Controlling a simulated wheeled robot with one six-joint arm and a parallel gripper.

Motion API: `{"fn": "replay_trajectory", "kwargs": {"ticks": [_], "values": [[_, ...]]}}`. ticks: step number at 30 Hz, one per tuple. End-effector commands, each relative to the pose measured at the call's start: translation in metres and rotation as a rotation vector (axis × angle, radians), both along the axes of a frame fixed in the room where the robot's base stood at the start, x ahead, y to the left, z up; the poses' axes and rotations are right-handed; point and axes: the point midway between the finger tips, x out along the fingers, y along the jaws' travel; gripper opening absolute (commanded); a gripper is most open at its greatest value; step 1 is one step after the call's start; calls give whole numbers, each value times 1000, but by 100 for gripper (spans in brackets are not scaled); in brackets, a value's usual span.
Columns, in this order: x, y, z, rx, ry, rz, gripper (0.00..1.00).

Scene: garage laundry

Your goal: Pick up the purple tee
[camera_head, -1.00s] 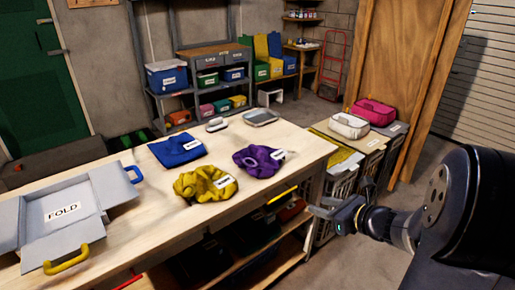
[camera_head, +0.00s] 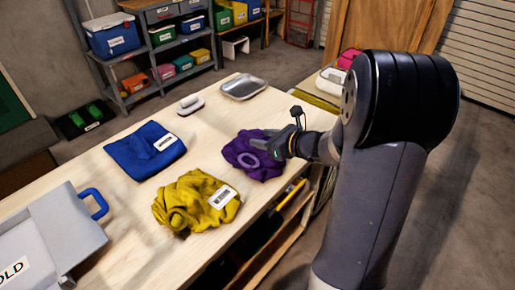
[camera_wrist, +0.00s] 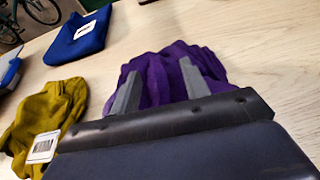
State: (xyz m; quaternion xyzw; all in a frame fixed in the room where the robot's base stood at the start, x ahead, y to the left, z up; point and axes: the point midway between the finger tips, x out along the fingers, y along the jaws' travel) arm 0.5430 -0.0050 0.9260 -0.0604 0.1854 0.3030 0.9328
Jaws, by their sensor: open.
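The purple tee (camera_head: 247,158) lies crumpled on the wooden table near its right edge. My gripper (camera_head: 272,140) is over the tee's right side in the head view and hides part of it. In the wrist view the purple tee (camera_wrist: 172,62) spreads beyond and between my two grey fingers. My gripper (camera_wrist: 158,82) is open there, with the fingers apart and nothing held. I cannot tell whether the fingertips touch the cloth.
A yellow garment (camera_head: 190,203) with a white label lies left of the tee. A folded blue garment (camera_head: 140,150) lies farther left. A white brush (camera_head: 190,104) and a metal tray (camera_head: 243,87) sit behind. A grey folding board (camera_head: 60,225) is at the left.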

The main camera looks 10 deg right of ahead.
Motion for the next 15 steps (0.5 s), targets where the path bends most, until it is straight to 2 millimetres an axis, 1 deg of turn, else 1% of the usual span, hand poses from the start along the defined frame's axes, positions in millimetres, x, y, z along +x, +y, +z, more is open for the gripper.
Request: {"fn": "replay_trajectory", "kwargs": {"ticks": [1,3,6,9,15], "values": [[5,7,-5,1,3,4,44],[12,14,-9,1,2,5,44],[21,19,-13,0,1,2,44],[25,22,-15,0,0,1,44],[25,21,-15,0,0,0,44]]}}
